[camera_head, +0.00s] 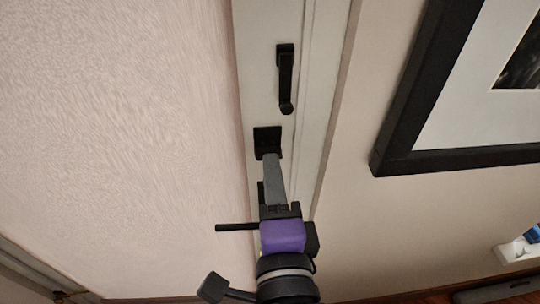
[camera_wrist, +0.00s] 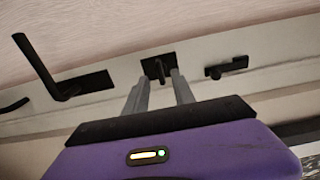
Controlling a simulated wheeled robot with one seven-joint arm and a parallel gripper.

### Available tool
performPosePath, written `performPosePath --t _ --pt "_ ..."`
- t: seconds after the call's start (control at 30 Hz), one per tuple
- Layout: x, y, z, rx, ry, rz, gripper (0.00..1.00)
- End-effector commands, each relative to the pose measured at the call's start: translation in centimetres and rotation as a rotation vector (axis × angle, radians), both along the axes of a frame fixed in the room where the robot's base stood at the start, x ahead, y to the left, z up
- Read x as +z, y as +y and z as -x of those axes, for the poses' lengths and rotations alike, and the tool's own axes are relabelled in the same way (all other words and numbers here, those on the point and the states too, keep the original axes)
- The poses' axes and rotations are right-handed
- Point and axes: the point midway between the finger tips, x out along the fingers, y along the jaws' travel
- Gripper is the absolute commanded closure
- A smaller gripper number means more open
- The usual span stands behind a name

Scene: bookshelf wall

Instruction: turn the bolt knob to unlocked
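The bolt knob (camera_wrist: 159,69) is a small black turn piece on a black square plate, fixed to a pale door strip. In the wrist view its turn piece stands roughly upright between the tips of my gripper's (camera_wrist: 161,82) two grey fingers. The fingers are apart, with a gap on each side of the knob; I cannot tell whether either touches it. In the head view the black plate (camera_head: 268,134) shows just above my gripper (camera_head: 270,157), whose fingers overlap there and hide the knob.
The wrist view shows a long black lever (camera_wrist: 46,70) at left and a small black fitting (camera_wrist: 228,67) at right. A black picture frame (camera_head: 392,120) hangs to the right.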

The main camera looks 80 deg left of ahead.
Motion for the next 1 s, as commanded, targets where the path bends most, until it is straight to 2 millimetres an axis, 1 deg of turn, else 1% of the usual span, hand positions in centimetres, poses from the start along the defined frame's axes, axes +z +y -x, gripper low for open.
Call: performPosePath --t 0.03,0.1,0.23,0.37,0.6,0.63,0.77,0.8,1.0 --pt "0.2 0.9 0.1 0.002 -0.001 0.000 0.69" --pt "0.2 1.9 0.1 0.002 -0.002 0.000 0.69" --pt "0.1 3.2 0.0 0.000 -0.002 -0.001 0.69" --pt "0.1 3.8 0.0 -0.001 -0.002 0.000 0.69" --pt "0.0 3.9 0.0 -0.002 -0.003 -0.001 0.69" --pt "0.0 3.9 0.0 -0.002 -0.003 -0.001 0.71" --pt "0.0 3.9 0.0 -0.002 -0.003 -0.001 0.97" --pt "0.0 3.9 0.0 -0.002 -0.003 -0.001 1.00" --pt "0.0 3.8 0.0 -0.002 -0.003 -0.001 1.00"
